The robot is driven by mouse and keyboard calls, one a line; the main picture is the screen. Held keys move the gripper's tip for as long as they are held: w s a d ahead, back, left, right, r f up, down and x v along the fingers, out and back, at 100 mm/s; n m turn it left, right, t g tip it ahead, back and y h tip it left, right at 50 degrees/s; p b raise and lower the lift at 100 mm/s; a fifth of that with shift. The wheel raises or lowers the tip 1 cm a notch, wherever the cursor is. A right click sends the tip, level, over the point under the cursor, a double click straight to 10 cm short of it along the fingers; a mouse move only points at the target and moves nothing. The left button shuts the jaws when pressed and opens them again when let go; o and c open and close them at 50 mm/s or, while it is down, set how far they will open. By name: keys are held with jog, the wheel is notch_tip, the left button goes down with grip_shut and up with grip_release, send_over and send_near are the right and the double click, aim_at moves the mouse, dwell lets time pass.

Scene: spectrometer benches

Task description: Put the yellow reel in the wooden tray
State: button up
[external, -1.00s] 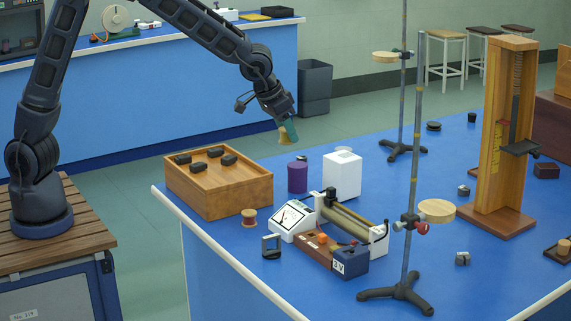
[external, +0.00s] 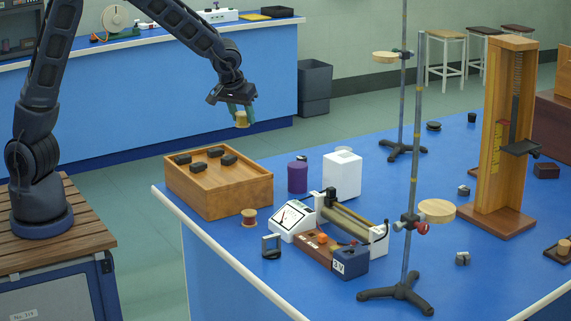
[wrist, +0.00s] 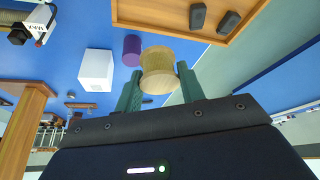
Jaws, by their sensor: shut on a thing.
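The yellow reel (external: 242,119) is held between the green fingers of my gripper (external: 239,115), high above the blue bench. In the wrist view the reel (wrist: 157,72) sits between the two fingertips (wrist: 160,82), its flanged spool shape clear. The wooden tray (external: 236,201) stands on the bench's left corner, below my gripper and a little toward the camera. Several black blocks show in the tray. In the wrist view, part of the tray (wrist: 186,30) shows at the top, beyond the reel.
A purple cylinder (external: 297,177) and a white block (external: 342,175) stand right of the tray. A small brown reel (external: 249,218) stands before it. A meter (external: 292,219) and a clamp stand (external: 407,290) are farther right. Open floor lies behind the tray.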

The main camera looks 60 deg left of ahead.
aim_at(247, 173)
notch_tip(247, 173, down, 15)
jog(key=shift+r, duration=0.15)
dwell(0.4)
jog(key=o, duration=1)
jog(key=shift+c, duration=0.2)
